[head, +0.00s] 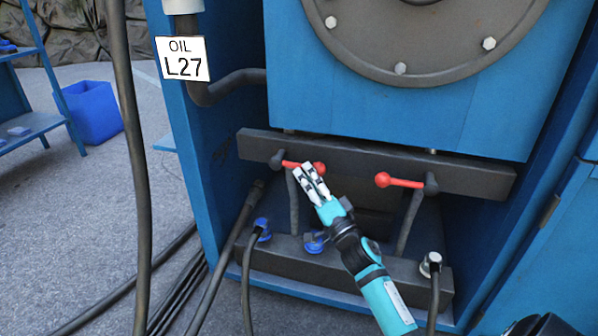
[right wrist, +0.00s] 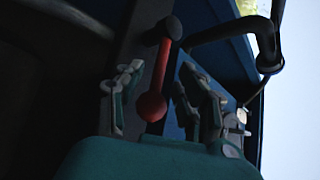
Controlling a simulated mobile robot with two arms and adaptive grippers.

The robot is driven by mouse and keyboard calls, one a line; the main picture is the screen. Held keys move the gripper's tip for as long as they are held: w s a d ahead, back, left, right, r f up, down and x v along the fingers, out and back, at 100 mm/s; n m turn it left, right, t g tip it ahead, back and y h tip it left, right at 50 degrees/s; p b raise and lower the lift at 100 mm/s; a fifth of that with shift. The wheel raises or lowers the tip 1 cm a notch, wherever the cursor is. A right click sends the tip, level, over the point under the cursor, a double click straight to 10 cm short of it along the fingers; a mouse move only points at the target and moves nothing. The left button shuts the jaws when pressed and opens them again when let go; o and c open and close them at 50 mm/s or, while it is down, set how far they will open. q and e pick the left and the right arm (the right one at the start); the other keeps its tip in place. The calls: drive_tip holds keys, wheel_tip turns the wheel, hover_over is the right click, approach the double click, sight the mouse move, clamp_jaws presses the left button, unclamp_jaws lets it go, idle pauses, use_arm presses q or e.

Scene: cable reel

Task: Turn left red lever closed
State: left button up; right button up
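The left red lever (head: 297,165) lies nearly level on the dark crossbar (head: 350,157), its pivot at the left and its ball end at the right. My right gripper (head: 308,180) is at the lever's ball end, with its fingers partly in front of it. In the right wrist view, the red lever (right wrist: 159,75) shows between the spread fingers of my right gripper (right wrist: 158,95), with visible gaps on both sides. The right red lever (head: 402,182) is also nearly level, its ball end to the left. My left gripper is not in view.
Below the crossbar is a lower dark block (head: 290,262) with hose fittings. A thick hose (head: 130,150) hangs at the left. A pipe with an "OIL L27" sign (head: 183,59) is at the upper left. Blue cabinet walls flank the recess. A blue bin (head: 92,112) stands far left.

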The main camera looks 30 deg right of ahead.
drive_tip(key=shift+b+x, duration=0.3)
drive_tip(key=shift+x, duration=1.65)
clamp_jaws()
